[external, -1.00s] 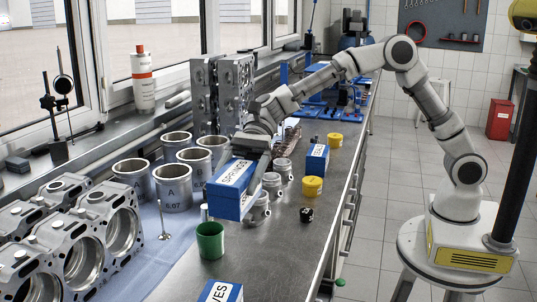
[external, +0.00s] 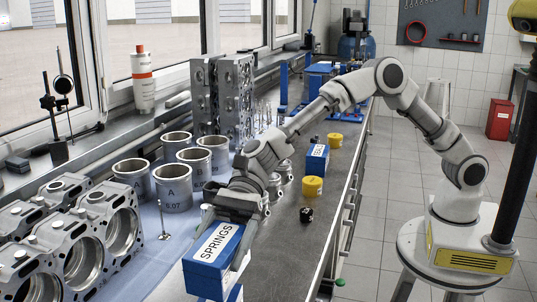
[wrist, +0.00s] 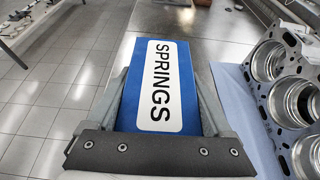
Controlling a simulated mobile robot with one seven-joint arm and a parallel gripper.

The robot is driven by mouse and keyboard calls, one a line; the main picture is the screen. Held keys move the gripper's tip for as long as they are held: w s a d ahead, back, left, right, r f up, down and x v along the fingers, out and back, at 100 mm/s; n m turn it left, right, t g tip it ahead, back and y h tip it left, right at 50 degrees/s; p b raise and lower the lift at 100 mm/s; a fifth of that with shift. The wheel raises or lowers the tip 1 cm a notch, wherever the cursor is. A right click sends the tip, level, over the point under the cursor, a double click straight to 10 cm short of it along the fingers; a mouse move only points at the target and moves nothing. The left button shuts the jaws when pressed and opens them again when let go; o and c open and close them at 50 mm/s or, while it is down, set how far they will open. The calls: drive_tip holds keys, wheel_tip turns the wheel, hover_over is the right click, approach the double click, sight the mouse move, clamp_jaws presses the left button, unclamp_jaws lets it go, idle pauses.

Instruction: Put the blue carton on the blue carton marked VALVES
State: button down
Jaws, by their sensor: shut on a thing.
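The blue carton marked SPRINGS (external: 206,282) is held level in my gripper (external: 226,246), one finger on each side. In the wrist view the carton (wrist: 187,85) lies between both fingers of my gripper (wrist: 160,78), its white label facing up. The blue carton marked VALVES (external: 237,294) is almost wholly hidden under the SPRINGS carton at the bottom edge of the external view; only a small blue and white corner shows. I cannot tell whether the two cartons touch. The VALVES carton is not visible in the wrist view.
An engine block (external: 75,235) and several metal cylinders (external: 174,184) stand left on the blue cloth. The bench front right is clear.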

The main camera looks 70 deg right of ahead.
drive_tip(key=shift+f+b, duration=0.35)
drive_tip(key=shift+f, duration=1.5)
drive_tip(key=shift+f, duration=0.15)
unclamp_jaws()
drive_tip(key=shift+f, duration=0.1)
drive_tip(key=shift+d+r, duration=0.2)
drive_tip(key=shift+r, duration=0.1)
drive_tip(key=v, duration=1.1)
drive_tip(key=shift+d, duration=0.35)
